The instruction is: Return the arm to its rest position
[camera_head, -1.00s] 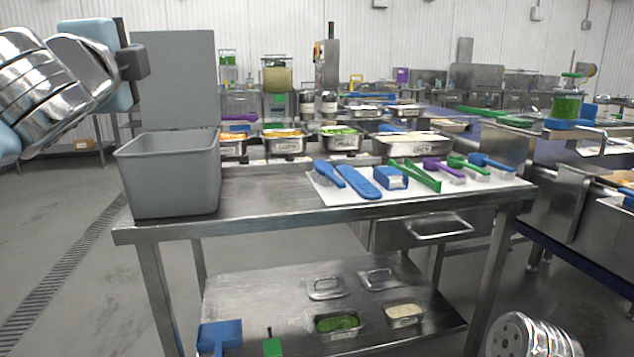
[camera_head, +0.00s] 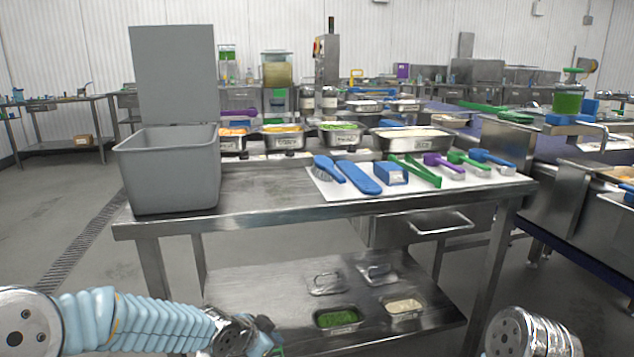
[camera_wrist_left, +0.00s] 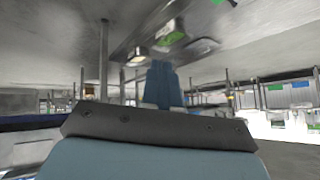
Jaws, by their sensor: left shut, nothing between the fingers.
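My left arm comes in low from the left in the head view, with light blue ribbed links. My left gripper (camera_head: 266,337) is at its end, in front of the table's lower shelf and low in the picture. In the left wrist view its light blue fingers (camera_wrist_left: 163,84) are together and hold nothing. A metal link of my right arm shows at the bottom right of the head view; its gripper is out of the picture.
A steel table (camera_head: 265,212) stands ahead with an open grey bin (camera_head: 170,175) and a white mat (camera_head: 330,195) bearing utensils. Its lower shelf (camera_head: 255,285) holds small food pans and lids. Open floor (camera_head: 40,225) lies to the left.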

